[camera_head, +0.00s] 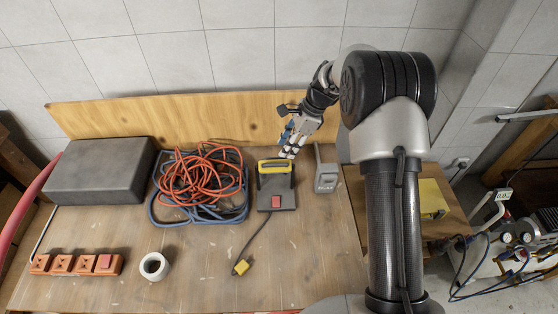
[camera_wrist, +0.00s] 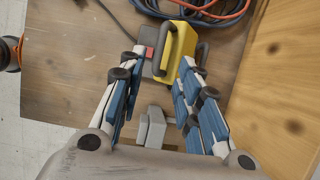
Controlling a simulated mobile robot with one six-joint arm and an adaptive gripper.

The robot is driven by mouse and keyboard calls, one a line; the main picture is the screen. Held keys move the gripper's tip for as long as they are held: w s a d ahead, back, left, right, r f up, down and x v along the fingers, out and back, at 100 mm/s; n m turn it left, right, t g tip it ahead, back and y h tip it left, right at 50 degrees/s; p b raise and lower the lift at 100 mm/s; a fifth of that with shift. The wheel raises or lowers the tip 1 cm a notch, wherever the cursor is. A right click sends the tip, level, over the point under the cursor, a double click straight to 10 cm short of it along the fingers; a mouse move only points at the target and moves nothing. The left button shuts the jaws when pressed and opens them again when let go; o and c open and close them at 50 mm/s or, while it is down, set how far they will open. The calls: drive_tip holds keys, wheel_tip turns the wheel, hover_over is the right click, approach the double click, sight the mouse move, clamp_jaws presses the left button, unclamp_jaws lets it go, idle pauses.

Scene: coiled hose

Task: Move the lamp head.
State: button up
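The lamp appears to be the device with a yellow head (camera_head: 274,166) and dark handle on a dark base with a red block (camera_head: 276,201). It stands mid-table, and its cable runs forward to a yellow plug (camera_head: 241,267). My gripper (camera_head: 290,152) is just above and behind the yellow head's right end. In the wrist view the yellow head (camera_wrist: 176,56) lies beyond and between the spread fingertips (camera_wrist: 163,62). The gripper is open and empty. Whether a fingertip touches the head I cannot tell.
A grey box (camera_head: 326,172) stands close right of the lamp; it also shows between the fingers' bases in the wrist view (camera_wrist: 152,129). A coiled orange hose (camera_head: 200,175) lies close left. A wooden board (camera_head: 180,120) stands behind. A white roll (camera_head: 154,267) and orange socket strip (camera_head: 75,264) lie front left.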

sight(276, 164)
drive_tip(key=x, duration=0.8)
drive_tip(key=shift+r, duration=0.1)
clamp_jaws()
idle(0.5)
